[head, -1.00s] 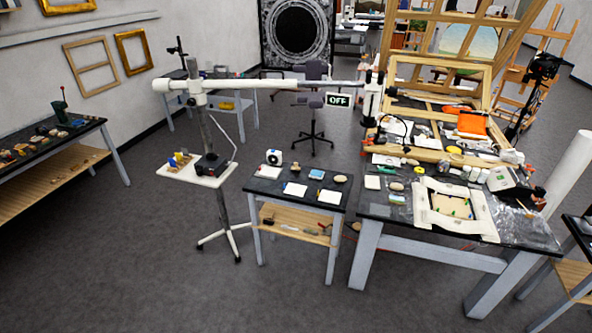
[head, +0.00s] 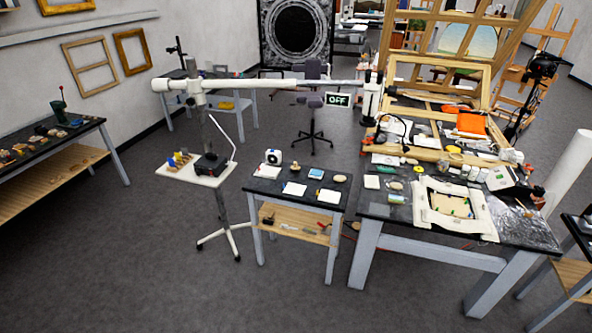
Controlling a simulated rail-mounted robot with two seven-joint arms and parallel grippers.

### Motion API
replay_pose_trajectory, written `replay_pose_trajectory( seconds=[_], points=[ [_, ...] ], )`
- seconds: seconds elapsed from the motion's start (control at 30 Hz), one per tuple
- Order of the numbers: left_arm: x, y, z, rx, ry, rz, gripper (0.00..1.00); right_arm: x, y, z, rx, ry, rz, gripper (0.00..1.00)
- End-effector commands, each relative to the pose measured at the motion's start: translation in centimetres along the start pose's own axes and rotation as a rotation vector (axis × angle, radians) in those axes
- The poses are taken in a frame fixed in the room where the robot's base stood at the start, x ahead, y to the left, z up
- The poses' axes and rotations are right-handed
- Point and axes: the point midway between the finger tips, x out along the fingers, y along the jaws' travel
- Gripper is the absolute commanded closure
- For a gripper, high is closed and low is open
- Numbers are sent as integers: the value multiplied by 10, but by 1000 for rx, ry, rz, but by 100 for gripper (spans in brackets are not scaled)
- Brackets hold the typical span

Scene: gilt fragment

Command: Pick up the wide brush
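I cannot pick out the wide brush for certain. A thin, light brown, stick-like thing (head: 521,207) lies near the right end of the large dark workbench (head: 400,212); it is too small to tell whether it is a brush. Neither of my grippers shows in the head view.
A small dark table (head: 262,187) with white cards and small items stands left of the workbench. A wheeled stand (head: 222,215) carries a white tray (head: 178,174) and a horizontal boom with an "OFF" sign (head: 338,100). The grey floor (head: 110,260) at front left is clear.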

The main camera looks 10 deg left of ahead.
Motion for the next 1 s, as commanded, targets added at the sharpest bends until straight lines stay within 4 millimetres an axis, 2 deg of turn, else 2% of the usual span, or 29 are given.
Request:
replay_pose_trajectory(
  seconds=[0.23, 0.8, 1.0],
  points=[
    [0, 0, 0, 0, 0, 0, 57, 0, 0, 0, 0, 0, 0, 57],
    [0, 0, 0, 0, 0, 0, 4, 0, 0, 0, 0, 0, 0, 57],
    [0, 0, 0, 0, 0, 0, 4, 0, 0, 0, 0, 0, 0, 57]
  ],
)
